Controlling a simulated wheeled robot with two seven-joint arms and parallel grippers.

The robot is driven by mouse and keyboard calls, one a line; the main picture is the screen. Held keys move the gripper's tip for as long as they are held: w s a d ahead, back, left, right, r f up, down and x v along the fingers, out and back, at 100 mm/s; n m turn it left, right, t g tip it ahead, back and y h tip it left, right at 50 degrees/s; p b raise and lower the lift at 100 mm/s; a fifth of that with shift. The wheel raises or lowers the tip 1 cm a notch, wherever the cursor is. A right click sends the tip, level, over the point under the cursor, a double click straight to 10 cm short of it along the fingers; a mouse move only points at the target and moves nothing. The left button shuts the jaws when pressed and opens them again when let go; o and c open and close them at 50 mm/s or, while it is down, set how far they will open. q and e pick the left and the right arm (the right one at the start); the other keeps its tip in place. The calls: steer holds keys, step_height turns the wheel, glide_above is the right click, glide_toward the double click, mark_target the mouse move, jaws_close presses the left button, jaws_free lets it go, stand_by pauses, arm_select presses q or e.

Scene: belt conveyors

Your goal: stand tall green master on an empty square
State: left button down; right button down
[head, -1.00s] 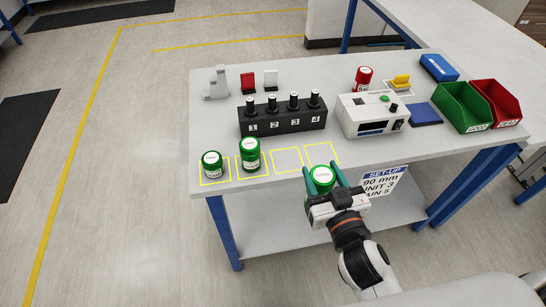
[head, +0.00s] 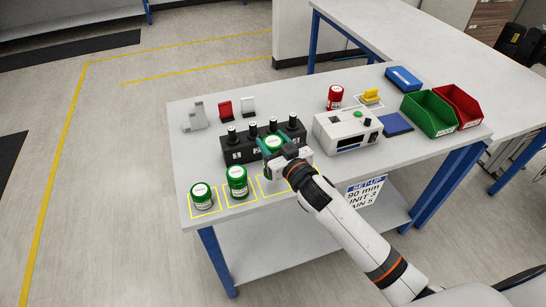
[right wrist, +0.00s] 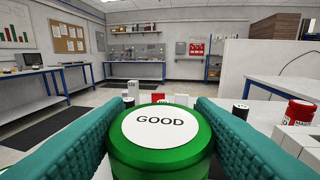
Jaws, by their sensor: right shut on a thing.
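My right gripper (head: 273,146) is shut on a green master (head: 273,141) with a white lid label. In the right wrist view the label on this master (right wrist: 160,125) reads GOOD, between two teal fingers. In the head view it overlaps the black rack, above the third yellow square (head: 264,188), which is partly hidden by my arm. It looks raised, but its gap to the table is unclear. A shorter green master (head: 202,197) and a taller one (head: 237,183) stand upright in the two left squares. The fourth square is hidden. My left gripper is not in view.
The black rack (head: 236,156) with numbered pegs stands just behind the squares. A white tester (head: 346,132) is to the right, with a red master (head: 335,97) behind it. Green (head: 428,113) and red (head: 460,105) bins stand at the right end.

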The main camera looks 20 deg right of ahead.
step_height(320, 180, down, 4)
steer(key=shift+f, duration=0.15)
stand_by(0.3)
steer(key=shift+f, duration=0.15)
steer(key=c, duration=0.6)
jaws_free()
